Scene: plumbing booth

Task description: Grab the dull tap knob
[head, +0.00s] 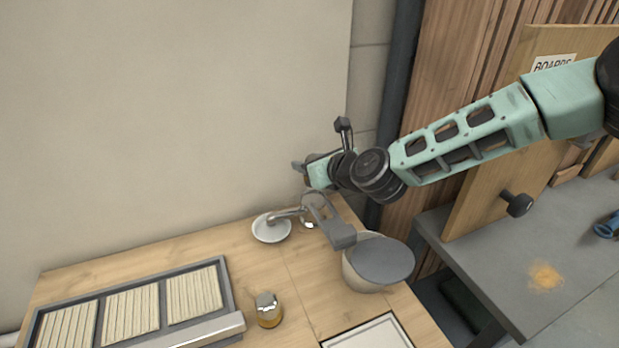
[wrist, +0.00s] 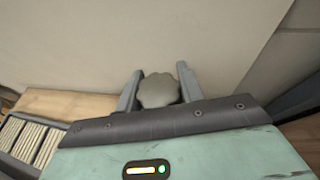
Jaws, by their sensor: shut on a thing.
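The dull tap knob (wrist: 158,90) is a matte grey, lobed disc in the wrist view. It sits between the two grey fingers of my gripper (wrist: 160,88), which is shut on it. In the head view my gripper (head: 299,167) is at the end of the teal arm, up near the plain wall and above the back of the wooden worktop. I cannot make out the knob in the head view. I cannot tell whether it is still fixed to anything.
Below my gripper are a grey bracket (head: 341,236), a white dish (head: 271,231) and a pot with a grey lid (head: 381,260). A small amber jar (head: 268,311) and a slatted tray (head: 228,288) stand nearer. A dark pipe (head: 402,75) runs up the wall behind my arm.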

